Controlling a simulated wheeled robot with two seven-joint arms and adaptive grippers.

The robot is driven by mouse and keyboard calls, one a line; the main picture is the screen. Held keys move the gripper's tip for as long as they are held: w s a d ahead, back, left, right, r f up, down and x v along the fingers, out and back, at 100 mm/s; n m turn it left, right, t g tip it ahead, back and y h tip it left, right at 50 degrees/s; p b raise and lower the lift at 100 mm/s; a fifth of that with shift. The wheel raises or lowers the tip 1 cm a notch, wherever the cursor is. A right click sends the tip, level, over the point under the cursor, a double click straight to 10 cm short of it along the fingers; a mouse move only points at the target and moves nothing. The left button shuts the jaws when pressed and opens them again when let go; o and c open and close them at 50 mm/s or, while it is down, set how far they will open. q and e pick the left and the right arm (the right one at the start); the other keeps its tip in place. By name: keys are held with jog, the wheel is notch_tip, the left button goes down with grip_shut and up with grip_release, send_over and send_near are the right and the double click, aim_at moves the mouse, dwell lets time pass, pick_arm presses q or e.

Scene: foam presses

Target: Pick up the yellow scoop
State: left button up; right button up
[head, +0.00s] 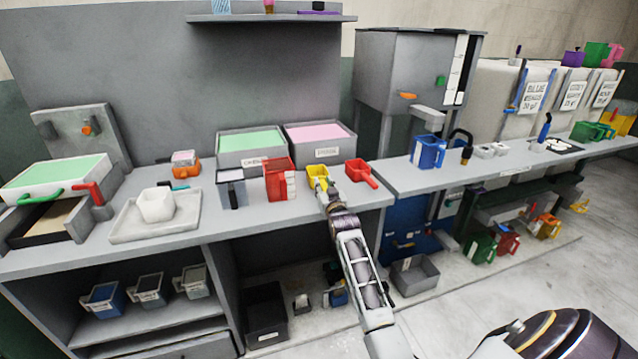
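The yellow scoop (316,171) sits on the grey workbench between a red jug (277,180) and a red scoop (360,174). My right gripper (323,187) is at the near side of the yellow scoop, where its handle would be, and hides that part. The fingers overlap the scoop in the head view. They are too small to tell whether they are open or closed on it. The scoop looks upright on the bench. My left gripper is out of view.
Bins of green (251,142) and pink (318,133) material stand behind the scoop. A grey-white container (231,187) is left of the red jug. A blue jug (427,152) stands on the bench to the right. The front bench edge is clear near my arm.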

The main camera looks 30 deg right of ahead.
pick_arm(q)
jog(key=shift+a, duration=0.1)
pick_arm(e)
grip_shut()
jog(key=shift+r, duration=0.45)
notch_tip(320, 180, up, 8)
jog(key=shift+f+p, duration=0.1)
jog(key=shift+p, duration=0.55)
jog(key=shift+r, duration=0.65)
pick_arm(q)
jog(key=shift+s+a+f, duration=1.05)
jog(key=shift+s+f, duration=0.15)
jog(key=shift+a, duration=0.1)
